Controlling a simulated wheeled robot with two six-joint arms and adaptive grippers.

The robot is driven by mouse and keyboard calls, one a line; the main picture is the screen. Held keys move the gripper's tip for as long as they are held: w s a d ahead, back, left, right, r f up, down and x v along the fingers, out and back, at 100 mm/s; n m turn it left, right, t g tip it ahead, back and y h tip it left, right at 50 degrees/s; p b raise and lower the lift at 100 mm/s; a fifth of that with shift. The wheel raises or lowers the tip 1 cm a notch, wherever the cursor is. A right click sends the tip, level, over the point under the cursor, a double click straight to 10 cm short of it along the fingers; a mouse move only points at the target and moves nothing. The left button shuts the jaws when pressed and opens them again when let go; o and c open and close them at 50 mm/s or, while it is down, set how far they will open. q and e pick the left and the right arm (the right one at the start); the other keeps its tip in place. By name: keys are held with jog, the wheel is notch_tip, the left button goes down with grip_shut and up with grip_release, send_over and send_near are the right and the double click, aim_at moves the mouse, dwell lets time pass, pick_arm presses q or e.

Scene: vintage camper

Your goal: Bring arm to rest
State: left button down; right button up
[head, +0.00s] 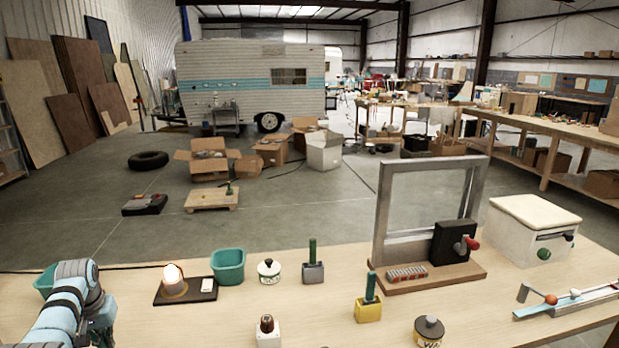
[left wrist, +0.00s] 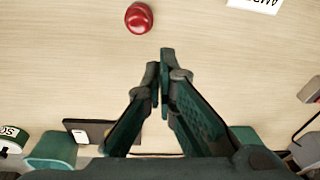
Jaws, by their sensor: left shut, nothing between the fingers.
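My left arm (head: 75,300) comes in from the left over the near left corner of the wooden table (head: 240,315). Its fingers are not clear in the head view. In the left wrist view my left gripper (left wrist: 160,68) points over the bare tabletop. Its dark green fingers come together at the tips and hold nothing. A red round object (left wrist: 139,18) lies on the table beyond the fingertips, apart from them. My right gripper is not visible in either view.
The table holds a lamp on a dark base (head: 173,282), a teal bin (head: 228,266), a lidded pot (head: 269,271), a green-handled block (head: 313,264), a yellow block (head: 368,302) and a framed window with a crank (head: 430,215). Bare wood lies between them.

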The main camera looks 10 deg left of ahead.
pick_arm(q)
jog(key=s+a+r+n+y, duration=0.15)
jog(key=s+a+r, duration=0.25)
jog(key=s+a, duration=0.4)
jog(key=s+a+r+n+y, duration=0.1)
jog(key=s+a+r+n, duration=0.15)
jog(key=s+a, duration=0.55)
jog(key=s+a+f+m+g+y, duration=0.2)
jog(key=s+a+f+m+y, duration=0.4)
jog(key=s+a+f, duration=0.55)
jog(key=s+d+f+m+t, duration=0.2)
jog(key=s+f+m+t, duration=0.1)
jog(key=s+f+m, duration=0.55)
jog(key=s+d+f+n+h, duration=0.2)
jog(key=s+d+f, duration=0.1)
jog(key=d+f, duration=0.75)
jog(key=s+d+f+n+h, duration=0.2)
jog(key=s+d+f, duration=0.1)
jog(key=d+f, duration=0.75)
jog(key=s+d+f+h, duration=0.1)
jog(key=d+f, duration=0.3)
jog(key=d, duration=1.1)
jog(key=s+d+f+n+g+h, duration=0.1)
jog(key=d+f+h, duration=0.3)
jog(key=d, duration=1.2)
jog(key=shift+s+b, duration=0.45)
jog(key=shift+s, duration=0.1)
